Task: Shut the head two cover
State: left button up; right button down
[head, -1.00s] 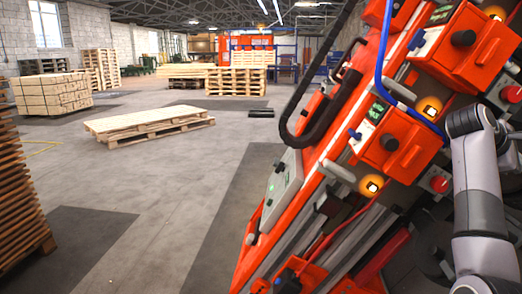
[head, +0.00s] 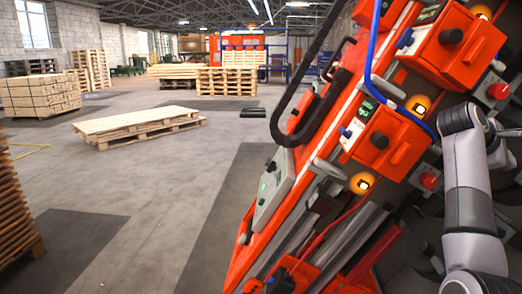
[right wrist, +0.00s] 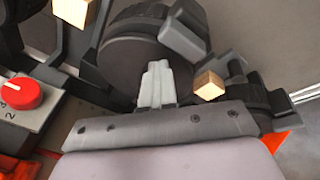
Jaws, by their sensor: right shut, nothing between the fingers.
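The orange machine (head: 300,205) fills the right half of the head view, tilted in the picture. Two orange head housings with black knobs show on it, a lower one (head: 385,140) and an upper one (head: 455,45). I cannot tell which part is the head two cover or how far open it is. My right gripper shows in the right wrist view (right wrist: 156,84), its light grey fingers together and empty in front of a dark round drum (right wrist: 140,55). In the head view my right arm bends toward the machine at the right edge. My left gripper is not in view.
A red selector knob (right wrist: 21,93) sits on a grey box left of the fingers. A blue hose (head: 370,60) and a black cable (head: 285,110) run along the machine. A low pallet stack (head: 140,125) stands on the floor. Open floor lies left of the machine.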

jog(key=w+a+r+p, duration=0.1)
jog(key=a+r+p, duration=0.2)
jog(key=a, duration=0.5)
jog(key=shift+w+r, duration=0.2)
jog(key=shift+r, duration=0.4)
dwell(0.9)
